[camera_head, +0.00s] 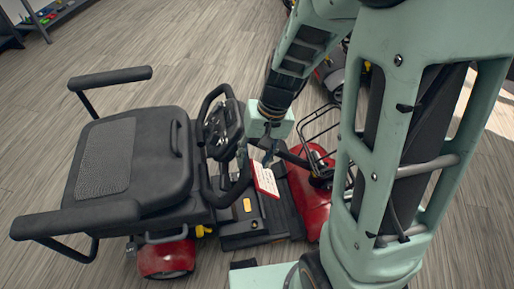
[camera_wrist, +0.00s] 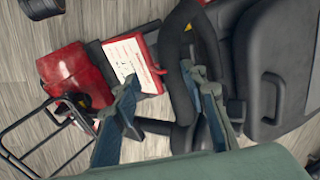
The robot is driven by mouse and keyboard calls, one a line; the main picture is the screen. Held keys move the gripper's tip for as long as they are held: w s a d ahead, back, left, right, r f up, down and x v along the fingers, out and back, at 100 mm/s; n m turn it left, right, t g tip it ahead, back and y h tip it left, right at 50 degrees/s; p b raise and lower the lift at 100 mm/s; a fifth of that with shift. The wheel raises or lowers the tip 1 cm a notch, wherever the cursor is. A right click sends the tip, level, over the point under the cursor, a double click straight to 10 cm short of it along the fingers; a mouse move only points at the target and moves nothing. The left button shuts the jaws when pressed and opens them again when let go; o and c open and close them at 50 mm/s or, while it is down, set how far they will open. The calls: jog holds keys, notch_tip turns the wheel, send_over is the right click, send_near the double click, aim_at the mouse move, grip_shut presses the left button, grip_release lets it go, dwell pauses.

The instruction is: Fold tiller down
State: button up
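A red mobility scooter with a black padded seat (camera_head: 135,160) stands on the wood-look floor. Its black tiller head with looped handlebar (camera_head: 222,125) leans close to the front edge of the seat. The handlebar loop also shows in the wrist view (camera_wrist: 177,75). A white card with a red frame (camera_head: 265,180) is at the tiller, above the footboard. My gripper (camera_head: 257,158) is beside the tiller, on the side away from the seat. In the wrist view its two fingers are apart, with part of the black handlebar between them; I cannot tell whether they touch it.
A black wire basket (camera_head: 320,128) sits at the scooter's red front (camera_head: 308,190). Another scooter (camera_head: 332,72) stands behind. A shelf (camera_head: 45,15) is at the far upper left. Open floor lies to the left and behind the seat.

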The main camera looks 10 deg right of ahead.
jog(key=v, duration=1.1)
jog(key=shift+r, duration=0.4)
